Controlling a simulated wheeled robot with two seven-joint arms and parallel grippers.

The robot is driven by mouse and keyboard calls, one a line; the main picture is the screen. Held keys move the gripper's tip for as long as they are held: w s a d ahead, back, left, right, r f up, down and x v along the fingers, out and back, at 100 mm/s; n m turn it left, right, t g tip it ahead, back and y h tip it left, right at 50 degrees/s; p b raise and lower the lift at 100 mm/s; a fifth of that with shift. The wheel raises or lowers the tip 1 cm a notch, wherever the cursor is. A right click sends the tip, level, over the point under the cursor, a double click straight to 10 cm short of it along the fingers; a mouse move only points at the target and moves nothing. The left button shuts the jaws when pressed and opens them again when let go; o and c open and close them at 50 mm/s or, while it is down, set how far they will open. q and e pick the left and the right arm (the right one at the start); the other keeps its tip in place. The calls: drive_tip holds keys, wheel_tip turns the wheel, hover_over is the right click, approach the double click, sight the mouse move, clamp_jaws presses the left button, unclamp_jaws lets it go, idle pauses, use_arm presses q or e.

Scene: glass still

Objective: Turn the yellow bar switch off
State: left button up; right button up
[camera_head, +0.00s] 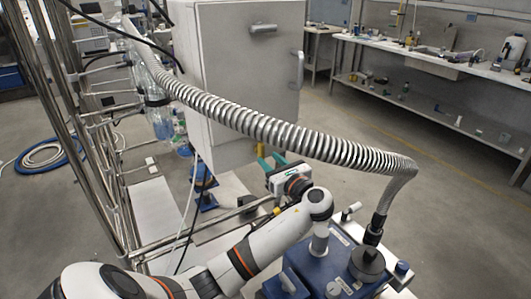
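My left arm comes in from the bottom left and bends back at the wrist. My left gripper (271,158) points away from me, toward the foot of the grey cabinet (235,70). Its two teal fingers look apart, with nothing seen between them. A small yellow piece (277,211) shows beside a steel rod just below the gripper. I cannot tell whether it is the yellow bar switch or how any switch is set. My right gripper is out of view.
A ribbed metal hose (290,135) arches across the middle to a blue pump unit (325,268) at the lower right. A steel rod frame (75,110) with glassware stands at the left. A coiled blue and white hose (45,155) lies on the floor. Open floor lies at the right.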

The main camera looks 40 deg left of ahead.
sight(263, 154)
use_arm(q)
drive_tip(key=shift+x, duration=2.1)
drive_tip(key=shift+c, duration=0.6)
drive_tip(key=c, duration=0.7)
drive_tip(key=shift+o, duration=0.2)
